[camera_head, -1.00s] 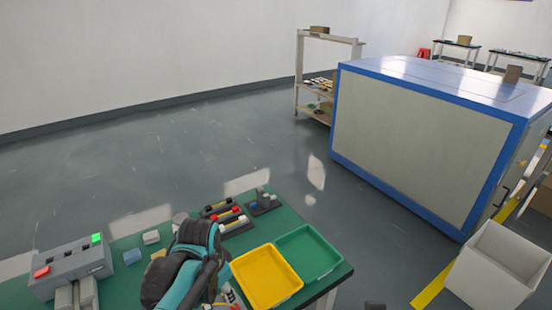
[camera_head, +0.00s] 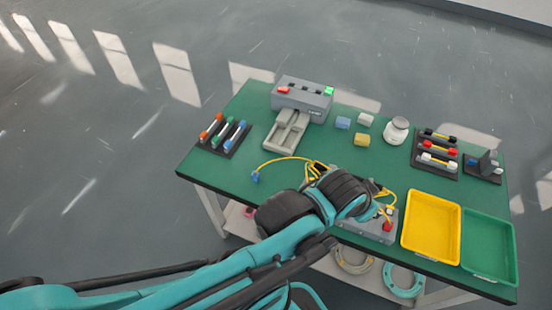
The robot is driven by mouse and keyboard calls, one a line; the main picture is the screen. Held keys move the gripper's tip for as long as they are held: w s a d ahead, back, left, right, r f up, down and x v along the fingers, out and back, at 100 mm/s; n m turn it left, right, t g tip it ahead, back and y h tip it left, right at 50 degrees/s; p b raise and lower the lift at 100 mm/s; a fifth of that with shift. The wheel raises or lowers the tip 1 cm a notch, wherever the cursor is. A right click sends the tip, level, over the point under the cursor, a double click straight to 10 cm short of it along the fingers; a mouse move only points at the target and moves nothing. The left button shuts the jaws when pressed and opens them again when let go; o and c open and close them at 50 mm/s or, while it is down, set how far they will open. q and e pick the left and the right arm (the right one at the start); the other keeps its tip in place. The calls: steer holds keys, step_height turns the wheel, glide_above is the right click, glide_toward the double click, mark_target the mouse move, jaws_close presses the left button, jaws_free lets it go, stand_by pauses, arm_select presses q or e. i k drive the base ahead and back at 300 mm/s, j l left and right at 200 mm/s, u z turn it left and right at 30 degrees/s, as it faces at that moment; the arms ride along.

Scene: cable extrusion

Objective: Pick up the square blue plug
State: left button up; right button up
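A small blue plug (camera_head: 255,177) sits at the end of a yellow cable (camera_head: 285,159) on the left part of the green table. A small blue block (camera_head: 343,122) also lies near the back, beside a white block (camera_head: 365,119) and a yellow block (camera_head: 361,139); I cannot tell which blue piece is the square plug. My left arm reaches in from the lower left over the table's front middle. Its black and teal wrist is right of the cable-end plug and apart from it. The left gripper's fingers cannot be made out. My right gripper is out of view.
A grey machine (camera_head: 303,98) with red and green buttons stands at the back. A rack of coloured tubes (camera_head: 224,136) is at the left. A grey box (camera_head: 368,228) lies by the wrist. Yellow (camera_head: 431,226) and green (camera_head: 488,246) trays are at the right.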

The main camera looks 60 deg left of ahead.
mark_target(255, 177)
steer(key=u, duration=2.25)
steer(key=i+j+z, duration=0.25)
steer(key=j+z, duration=0.3)
steer(key=i+j, duration=0.05)
steer(key=j, duration=0.1)
